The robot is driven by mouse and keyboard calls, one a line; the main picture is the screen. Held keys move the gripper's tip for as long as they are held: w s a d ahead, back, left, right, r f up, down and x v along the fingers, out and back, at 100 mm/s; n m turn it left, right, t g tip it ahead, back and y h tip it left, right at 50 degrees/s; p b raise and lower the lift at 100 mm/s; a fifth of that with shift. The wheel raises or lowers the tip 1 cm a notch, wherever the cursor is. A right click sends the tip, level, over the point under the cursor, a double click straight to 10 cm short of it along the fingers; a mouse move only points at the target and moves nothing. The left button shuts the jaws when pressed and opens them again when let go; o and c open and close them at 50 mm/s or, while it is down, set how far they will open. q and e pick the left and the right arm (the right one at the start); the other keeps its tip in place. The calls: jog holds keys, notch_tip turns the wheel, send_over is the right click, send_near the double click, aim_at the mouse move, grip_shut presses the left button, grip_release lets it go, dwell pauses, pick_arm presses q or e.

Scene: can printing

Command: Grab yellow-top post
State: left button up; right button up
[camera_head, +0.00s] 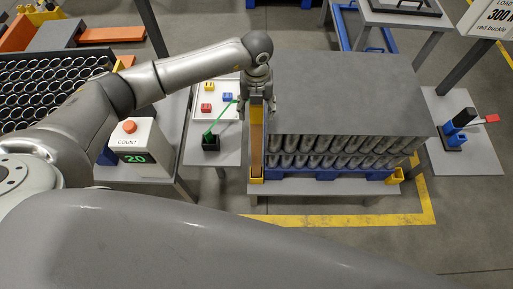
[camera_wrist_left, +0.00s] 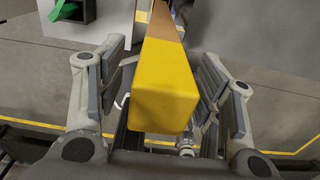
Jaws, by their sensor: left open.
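The yellow-top post (camera_head: 257,147) stands at the near left corner of the pallet stack, brown below with a yellow top. My left gripper (camera_head: 257,104) is over its upper end. In the left wrist view the yellow top (camera_wrist_left: 165,85) fills the gap between the fingers of my left gripper (camera_wrist_left: 160,75). The fingers are open, one on each side, and visible gaps separate them from the post. The post's lower part is mostly hidden in the wrist view. My right gripper is not in view.
A grey-topped stack of cans (camera_head: 345,95) on a blue pallet (camera_head: 325,174) is right of the post. Left of it, a white tray (camera_head: 229,108) with small coloured blocks and a black holder (camera_head: 211,144) with a green strap sit on a table. A count box (camera_head: 140,143) reads 20.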

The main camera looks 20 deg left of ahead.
pick_arm(q)
grip_shut()
dwell(0.4)
jog(key=shift+r, duration=0.1)
